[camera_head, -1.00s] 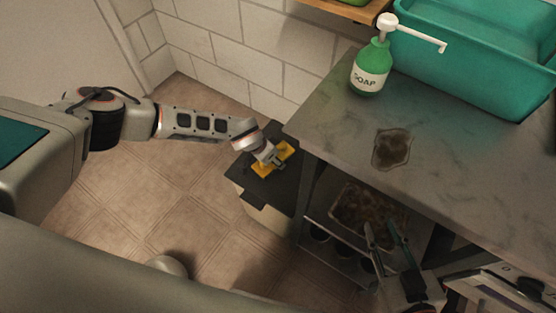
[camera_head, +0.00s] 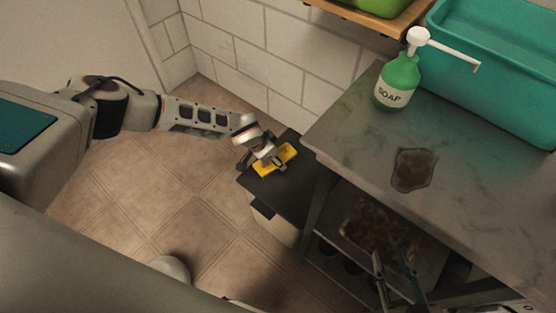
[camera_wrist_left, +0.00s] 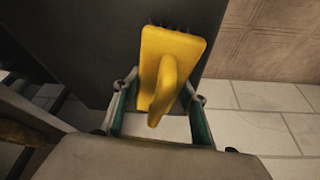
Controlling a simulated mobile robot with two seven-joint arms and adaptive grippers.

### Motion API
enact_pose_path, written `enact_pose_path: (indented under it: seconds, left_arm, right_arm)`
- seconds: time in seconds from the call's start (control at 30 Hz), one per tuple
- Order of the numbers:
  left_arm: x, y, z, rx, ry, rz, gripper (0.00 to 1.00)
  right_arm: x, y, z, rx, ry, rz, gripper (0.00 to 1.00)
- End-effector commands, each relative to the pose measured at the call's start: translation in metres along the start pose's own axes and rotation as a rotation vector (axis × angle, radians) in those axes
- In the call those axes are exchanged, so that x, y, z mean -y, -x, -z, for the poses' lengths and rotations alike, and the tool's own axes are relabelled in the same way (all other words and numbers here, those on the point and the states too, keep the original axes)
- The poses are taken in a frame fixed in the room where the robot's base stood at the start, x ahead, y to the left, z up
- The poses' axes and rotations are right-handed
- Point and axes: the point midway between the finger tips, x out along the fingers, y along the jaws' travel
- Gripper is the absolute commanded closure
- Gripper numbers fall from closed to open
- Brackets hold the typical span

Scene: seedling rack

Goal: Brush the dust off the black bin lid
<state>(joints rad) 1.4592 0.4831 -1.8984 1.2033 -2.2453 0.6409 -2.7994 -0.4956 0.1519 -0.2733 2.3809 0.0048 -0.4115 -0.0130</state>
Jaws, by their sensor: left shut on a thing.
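The black bin lid (camera_head: 288,199) tops a pale bin on the floor, left of the counter. It also shows as a dark surface in the left wrist view (camera_wrist_left: 85,45). My left gripper (camera_head: 268,163) is shut on a yellow brush (camera_head: 286,156) over the lid's far part. In the left wrist view the brush (camera_wrist_left: 172,60) sits between the fingers, with dark bristles at its far end. Whether the bristles touch the lid is unclear. I cannot make out dust on the lid. My right gripper (camera_head: 396,272) has its fingers apart, by the shelf under the counter.
The grey counter (camera_head: 470,215) bears a green soap bottle (camera_head: 397,82), a brown stain (camera_head: 413,169) and a teal tub (camera_head: 500,90). A soil-filled tray (camera_head: 352,228) and dark pots stand under the counter. The tiled floor (camera_head: 150,200) left of the bin is clear.

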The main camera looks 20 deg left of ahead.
Motion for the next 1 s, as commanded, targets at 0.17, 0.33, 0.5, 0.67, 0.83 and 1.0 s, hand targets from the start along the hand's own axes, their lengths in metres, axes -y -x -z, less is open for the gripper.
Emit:
enact_pose_path:
  seconds: [0.17, 0.33, 0.5, 0.67, 0.83, 1.0]
  left_arm:
    - [0.001, -0.001, -0.003, 0.004, 0.0, 0.001, 0.82]
    - [0.001, 0.008, 0.003, 0.001, -0.001, 0.003, 0.82]
    - [0.002, 0.024, 0.011, -0.004, -0.002, 0.004, 0.82]
    - [0.002, 0.037, 0.017, -0.005, -0.001, 0.004, 0.82]
    - [0.002, 0.051, 0.023, -0.004, -0.001, 0.004, 0.82]
    - [0.001, 0.057, 0.024, 0.0, 0.0, 0.002, 0.82]
  right_arm:
    - [0.0, 0.0, 0.0, 0.0, 0.0, 0.0, 0.72]
    - [-0.002, 0.001, 0.008, -0.013, 0.004, -0.003, 0.72]
    - [-0.005, 0.002, 0.024, -0.037, 0.011, -0.009, 0.72]
    - [-0.008, 0.004, 0.037, -0.057, 0.016, -0.013, 0.72]
    - [-0.01, 0.005, 0.051, -0.077, 0.022, -0.018, 0.72]
    - [-0.011, 0.006, 0.056, -0.084, 0.025, -0.02, 0.72]
